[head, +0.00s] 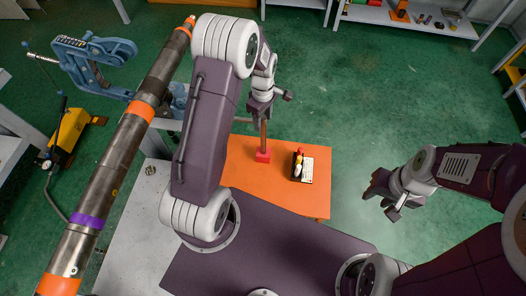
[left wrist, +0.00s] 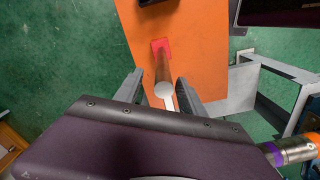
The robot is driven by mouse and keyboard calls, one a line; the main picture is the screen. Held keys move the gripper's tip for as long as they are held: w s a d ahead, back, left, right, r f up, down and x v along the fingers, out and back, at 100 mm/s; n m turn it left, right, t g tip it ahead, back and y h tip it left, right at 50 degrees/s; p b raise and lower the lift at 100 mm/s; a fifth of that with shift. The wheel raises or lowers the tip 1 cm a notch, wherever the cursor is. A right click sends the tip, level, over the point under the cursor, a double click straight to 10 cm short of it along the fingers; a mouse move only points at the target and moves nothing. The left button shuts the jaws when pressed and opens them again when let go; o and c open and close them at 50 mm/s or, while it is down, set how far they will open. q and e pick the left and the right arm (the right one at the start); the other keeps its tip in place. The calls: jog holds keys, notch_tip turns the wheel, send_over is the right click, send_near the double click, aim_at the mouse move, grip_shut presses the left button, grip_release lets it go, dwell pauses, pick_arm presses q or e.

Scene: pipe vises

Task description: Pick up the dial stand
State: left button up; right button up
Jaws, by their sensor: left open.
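The dial stand (head: 263,156) stands upright on the orange table, with a red base and a brown post. In the left wrist view its post (left wrist: 162,74) rises toward the camera and ends in a pale round top. My left gripper (head: 262,103) is above the base at the upper part of the post. It also shows in the left wrist view (left wrist: 158,92), open, with one finger on each side of the post's top. I cannot tell whether either finger touches it. My right gripper (head: 384,198) is open and empty over the floor at the right.
A long banded pipe (head: 118,150) runs diagonally at the left, near a blue vise (head: 90,55). Green floor lies beyond the table.

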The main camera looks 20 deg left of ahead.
aim_at(263, 128)
pick_arm(q)
jog(key=f, duration=0.1)
jog(key=f+p, duration=0.2)
jog(key=shift+s+d+f, duration=0.15)
jog(key=shift+s+f, duration=0.15)
jog(key=shift+f, duration=0.6)
jog(key=shift+w+f, duration=0.1)
jog(key=shift+w, duration=0.05)
jog(key=shift+c, duration=0.9)
jog(key=c, duration=0.5)
grip_shut()
jog(key=shift+w+r, duration=0.1)
jog(key=shift+r, duration=0.1)
